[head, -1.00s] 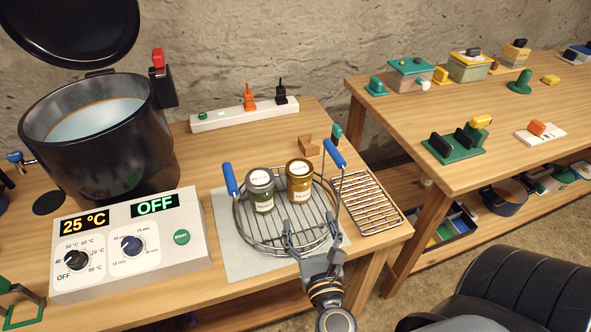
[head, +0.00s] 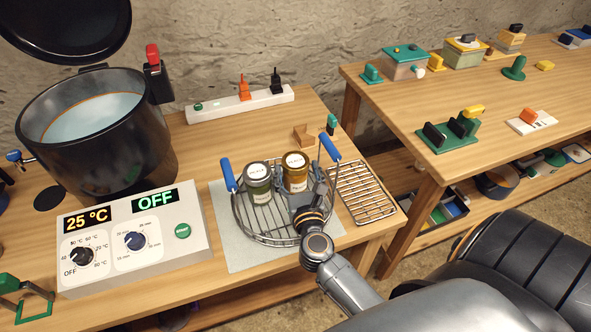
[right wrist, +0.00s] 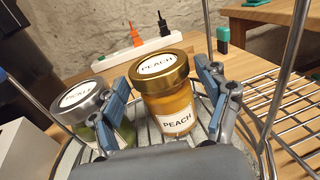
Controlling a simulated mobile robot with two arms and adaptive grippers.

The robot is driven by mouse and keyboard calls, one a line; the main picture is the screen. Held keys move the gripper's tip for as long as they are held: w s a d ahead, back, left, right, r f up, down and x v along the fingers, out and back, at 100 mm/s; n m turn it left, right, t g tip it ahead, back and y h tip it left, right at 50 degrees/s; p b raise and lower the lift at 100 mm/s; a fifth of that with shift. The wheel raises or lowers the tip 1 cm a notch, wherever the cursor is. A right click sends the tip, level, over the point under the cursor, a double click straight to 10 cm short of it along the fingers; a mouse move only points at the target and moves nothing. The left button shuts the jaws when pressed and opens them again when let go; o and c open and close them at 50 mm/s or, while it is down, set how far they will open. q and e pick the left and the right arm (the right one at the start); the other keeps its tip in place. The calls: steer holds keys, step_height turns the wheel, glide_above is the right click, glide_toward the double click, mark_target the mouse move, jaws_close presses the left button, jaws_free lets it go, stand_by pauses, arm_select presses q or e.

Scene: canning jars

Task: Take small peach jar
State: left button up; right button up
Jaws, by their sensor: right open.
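The small peach jar (head: 296,172) has a gold lid and orange contents. It stands upright in a round wire basket (head: 240,232) with blue handles, and its PEACH labels show in the right wrist view (right wrist: 166,95). My right gripper (head: 306,194) is at the jar's near side. In the right wrist view its open fingers (right wrist: 165,98) stand on either side of the jar, with gaps showing. A jar with a grey lid and green contents (head: 257,185) stands to the left in the basket (right wrist: 85,105), close to the left finger. My left gripper is not in view.
The basket's upright wire handles flank the jars. A wire cooling rack (head: 363,192) lies to the right. A control box (head: 135,240) and a large open pot (head: 100,135) stand left. A white power strip (head: 215,107) is behind.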

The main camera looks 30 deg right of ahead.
steer(key=x, duration=0.2)
steer(key=shift+w+d+f, duration=0.1)
steer(key=shift+w+d, duration=0.1)
steer(key=shift+w, duration=0.15)
steer(key=shift+s, duration=0.1)
steer(key=shift+c, duration=1.3)
steer(key=c, duration=1.1)
steer(key=shift+o, duration=0.2)
